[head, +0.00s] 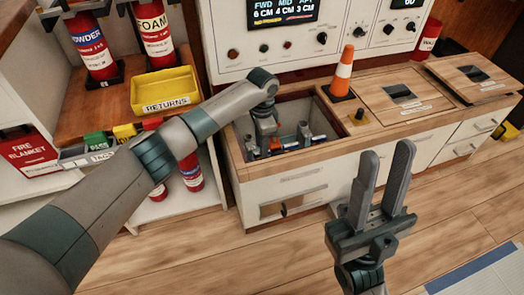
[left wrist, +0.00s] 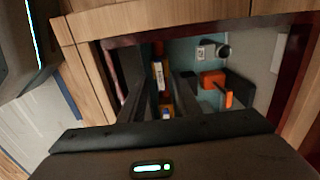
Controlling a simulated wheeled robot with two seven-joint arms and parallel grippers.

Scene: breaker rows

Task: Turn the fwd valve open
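An open bay (head: 289,108) in the wooden counter holds small valve parts in orange, blue and white. In the left wrist view, an orange valve part (left wrist: 213,79) with an orange lever (left wrist: 228,98) sits to the right of my fingers. A white-labelled part (left wrist: 159,76) shows between the fingers. I cannot tell which valve is fwd. My left gripper (head: 266,147) reaches down into the bay; its fingers (left wrist: 159,98) stand apart in the left wrist view. Contact is unclear. My right gripper (head: 384,165) is open and empty in front of the cabinets.
An orange and white cone (head: 341,76) stands on the counter right of the bay. Closed hatches (head: 402,92) lie further right. A panel (head: 310,30) with a FWD, MID display stands behind. A yellow RETURNS bin (head: 165,92) and extinguishers are at left. The floor in front is mostly clear.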

